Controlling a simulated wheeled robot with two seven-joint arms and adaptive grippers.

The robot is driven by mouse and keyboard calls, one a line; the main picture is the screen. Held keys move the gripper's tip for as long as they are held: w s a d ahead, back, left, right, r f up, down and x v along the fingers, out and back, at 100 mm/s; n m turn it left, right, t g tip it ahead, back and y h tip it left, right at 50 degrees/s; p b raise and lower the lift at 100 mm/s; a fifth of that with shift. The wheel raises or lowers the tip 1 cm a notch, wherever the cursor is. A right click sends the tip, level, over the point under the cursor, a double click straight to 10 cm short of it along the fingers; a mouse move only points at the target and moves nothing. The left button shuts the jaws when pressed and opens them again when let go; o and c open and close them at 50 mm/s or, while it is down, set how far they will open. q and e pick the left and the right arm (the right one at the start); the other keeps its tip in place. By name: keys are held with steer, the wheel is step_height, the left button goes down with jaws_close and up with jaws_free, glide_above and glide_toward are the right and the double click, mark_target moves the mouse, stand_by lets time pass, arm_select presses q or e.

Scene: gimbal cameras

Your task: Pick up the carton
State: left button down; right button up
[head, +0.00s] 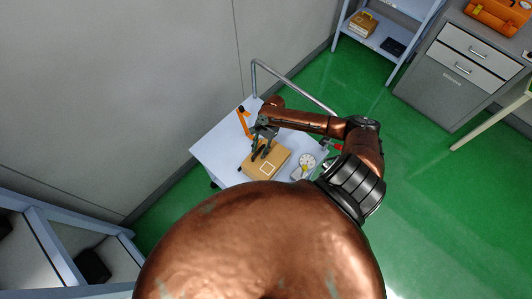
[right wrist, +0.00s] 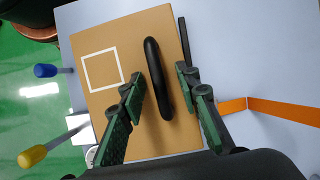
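The carton (head: 280,158) is a flat brown box with a white square outline on top, lying on the light table (head: 212,150). In the right wrist view the carton (right wrist: 110,40) fills the middle, with a curved black handle (right wrist: 153,70) on its top face. My right gripper (head: 262,152) is over the carton. In the right wrist view its fingers (right wrist: 160,80) are apart, one on each side of the handle, with gaps visible between them and it. The fingers hide part of the carton's lower area. My left gripper is not in view.
An orange tool (head: 243,122) lies near the table's back left. A white round gauge (head: 307,160) is right of the carton. A blue-handled tool (right wrist: 45,70) and a yellow-handled tool (right wrist: 32,156) stick out beside the carton. A metal rail (head: 290,82) rises behind the table.

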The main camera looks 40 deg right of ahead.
jaws_close()
stand_by(0.3)
steer(key=shift+r, duration=0.1)
stand_by(0.5)
